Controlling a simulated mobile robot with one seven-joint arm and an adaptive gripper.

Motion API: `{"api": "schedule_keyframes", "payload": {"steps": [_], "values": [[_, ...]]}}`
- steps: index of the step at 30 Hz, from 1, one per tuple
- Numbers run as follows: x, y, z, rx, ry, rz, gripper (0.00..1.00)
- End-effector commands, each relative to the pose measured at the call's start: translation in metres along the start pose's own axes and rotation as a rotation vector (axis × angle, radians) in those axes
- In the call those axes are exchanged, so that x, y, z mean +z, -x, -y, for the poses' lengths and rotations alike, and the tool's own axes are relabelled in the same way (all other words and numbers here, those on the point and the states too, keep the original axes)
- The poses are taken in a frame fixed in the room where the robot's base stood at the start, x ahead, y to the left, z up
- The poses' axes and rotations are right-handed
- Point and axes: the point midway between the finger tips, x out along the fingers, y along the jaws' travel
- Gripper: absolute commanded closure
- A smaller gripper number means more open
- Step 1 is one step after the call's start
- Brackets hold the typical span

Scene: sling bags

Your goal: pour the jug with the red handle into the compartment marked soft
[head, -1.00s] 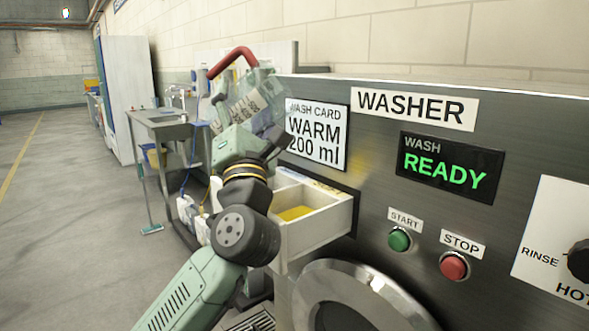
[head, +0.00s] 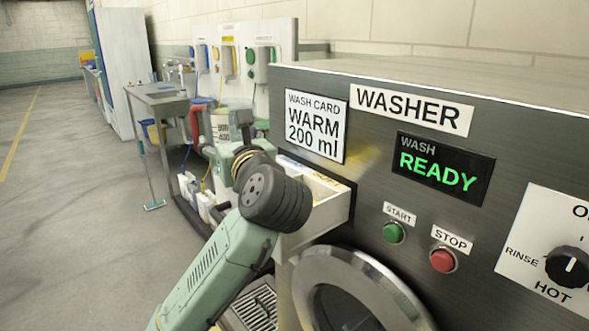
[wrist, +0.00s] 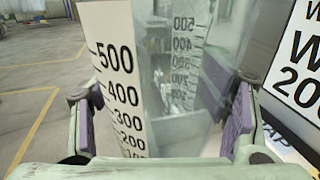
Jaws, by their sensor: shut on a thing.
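The jug (head: 221,126) is clear, with a red handle (head: 196,127) on its left side. It stands roughly upright in the air, left of the washer's open drawer. My gripper (wrist: 163,118) is shut on the jug. In the wrist view the jug (wrist: 112,75), with its scale numbers, sits between the purple finger pads. I cannot make out any liquid in it. The white drawer (head: 329,207) sticks out of the washer front. My arm hides most of its inside, and I cannot read the compartment marks.
The washer (head: 440,110) fills the right side, with a wash card (head: 316,126) reading WARM 200 ml and a READY display (head: 441,168). Start (head: 393,232) and stop (head: 443,260) buttons sit below. A sink (head: 165,93) and white bottles stand behind. The floor at left is clear.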

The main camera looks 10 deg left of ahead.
Motion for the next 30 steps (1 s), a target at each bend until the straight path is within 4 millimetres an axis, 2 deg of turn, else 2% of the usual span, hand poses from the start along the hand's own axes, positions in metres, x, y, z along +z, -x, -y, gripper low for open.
{"api": "schedule_keyframes", "payload": {"steps": [11,21,30], "values": [[0.002,0.0,0.0,0.0,0.003,-0.002,0.71],[0.029,0.0,0.0,-0.001,0.002,-0.002,0.71],[0.03,0.0,0.0,-0.001,0.002,-0.002,0.71]]}}
